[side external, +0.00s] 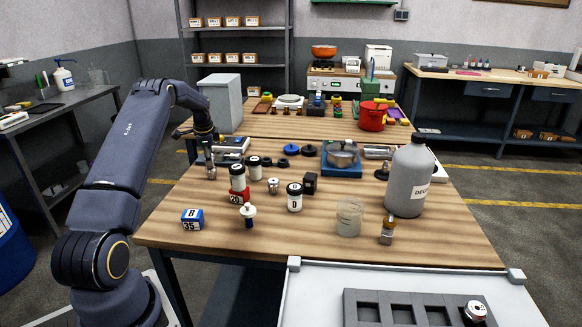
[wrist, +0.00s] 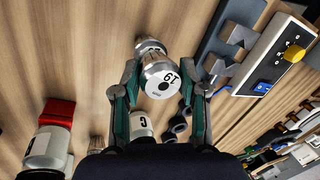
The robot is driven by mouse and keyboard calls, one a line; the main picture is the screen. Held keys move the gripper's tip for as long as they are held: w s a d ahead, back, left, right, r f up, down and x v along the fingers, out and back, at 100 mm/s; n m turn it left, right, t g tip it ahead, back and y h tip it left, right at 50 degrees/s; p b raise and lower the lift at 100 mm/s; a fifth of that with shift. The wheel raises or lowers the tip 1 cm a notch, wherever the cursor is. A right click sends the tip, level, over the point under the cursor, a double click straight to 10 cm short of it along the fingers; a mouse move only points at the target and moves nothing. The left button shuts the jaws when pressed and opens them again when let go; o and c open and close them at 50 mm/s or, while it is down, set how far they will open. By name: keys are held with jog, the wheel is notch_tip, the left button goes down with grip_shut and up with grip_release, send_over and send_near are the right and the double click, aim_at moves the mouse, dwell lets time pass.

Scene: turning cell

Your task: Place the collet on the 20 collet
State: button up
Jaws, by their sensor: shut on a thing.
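My gripper (wrist: 160,68) is shut on a silver collet (wrist: 163,78), whose end face reads 19 in the wrist view. In the side view, my gripper (side external: 207,146) is over the table's left part, with the silver collet (side external: 211,172) below it. I cannot tell whether the collet touches the table. A small silver piece (side external: 273,186) stands on the table to the right. Another silver cylinder (side external: 475,312) with a red mark sits in the grey slotted rack (side external: 366,310) at the lower right.
A blue block (side external: 192,219) sits at the front left. A large grey bottle (side external: 409,182) and a glass beaker (side external: 349,216) stand right. A control box (wrist: 270,62) lies beside my gripper.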

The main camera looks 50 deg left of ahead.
jog(key=o, duration=1.3)
jog(key=shift+f, duration=0.15)
jog(key=shift+c, duration=0.2)
